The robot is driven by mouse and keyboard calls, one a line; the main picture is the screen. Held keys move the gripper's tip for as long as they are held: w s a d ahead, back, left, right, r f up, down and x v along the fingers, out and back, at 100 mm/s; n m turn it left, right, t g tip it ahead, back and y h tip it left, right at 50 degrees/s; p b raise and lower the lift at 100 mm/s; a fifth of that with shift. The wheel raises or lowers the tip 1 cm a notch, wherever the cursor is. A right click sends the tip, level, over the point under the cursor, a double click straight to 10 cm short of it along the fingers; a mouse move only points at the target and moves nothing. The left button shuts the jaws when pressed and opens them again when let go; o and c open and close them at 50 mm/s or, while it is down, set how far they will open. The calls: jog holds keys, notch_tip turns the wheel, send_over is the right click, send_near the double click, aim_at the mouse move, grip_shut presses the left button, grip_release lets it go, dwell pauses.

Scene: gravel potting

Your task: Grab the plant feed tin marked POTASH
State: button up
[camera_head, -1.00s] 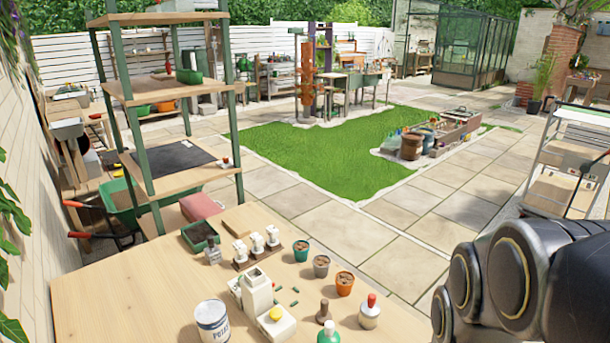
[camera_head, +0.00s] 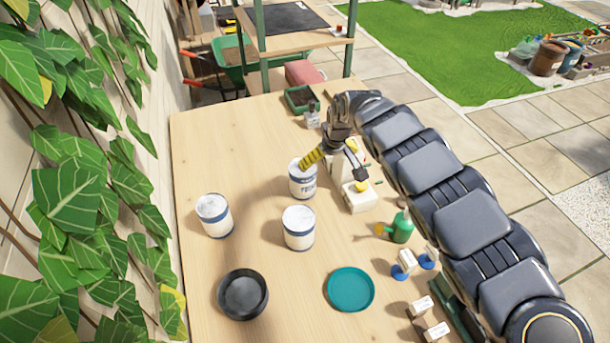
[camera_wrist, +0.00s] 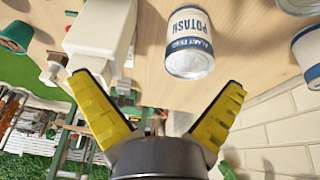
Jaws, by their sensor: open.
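The POTASH tin (camera_wrist: 190,42) is white with a dark blue band and lettering, and is near the top centre of the wrist view. In the head view it appears to be the tin (camera_head: 302,180) nearest my gripper, on the wooden table, its label too small to read fully. My gripper (camera_head: 333,171) is open and empty, with yellow-padded fingers spread wide. In the wrist view my gripper (camera_wrist: 157,85) has the tin beyond its fingertips, between their lines and nearer the right finger. In the head view one finger overlaps the tin's top edge; contact cannot be told.
Two similar tins stand at left (camera_head: 214,216) and in front (camera_head: 298,228). A white dispenser (camera_head: 359,197) stands close right of my gripper. A green watering can (camera_head: 401,228), a teal saucer (camera_head: 349,289) and a black dish (camera_head: 243,294) are nearer. Ivy (camera_head: 85,150) covers the left wall.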

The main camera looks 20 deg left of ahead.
aim_at(302, 172)
jog(key=shift+n+g+y, duration=0.3)
jog(key=shift+n+y, duration=0.1)
jog(key=shift+y, duration=0.1)
jog(key=a, duration=0.1)
jog(key=s+a+f, duration=0.1)
jog(key=a, duration=0.2)
jog(key=shift+s+a+f, duration=0.25)
jog(key=shift+f, duration=0.1)
jog(key=shift+x, duration=3.5)
jog(key=shift+w+r, duration=0.1)
jog(key=shift+w, duration=0.05)
jog(key=c, duration=1)
jog(key=shift+a, duration=0.1)
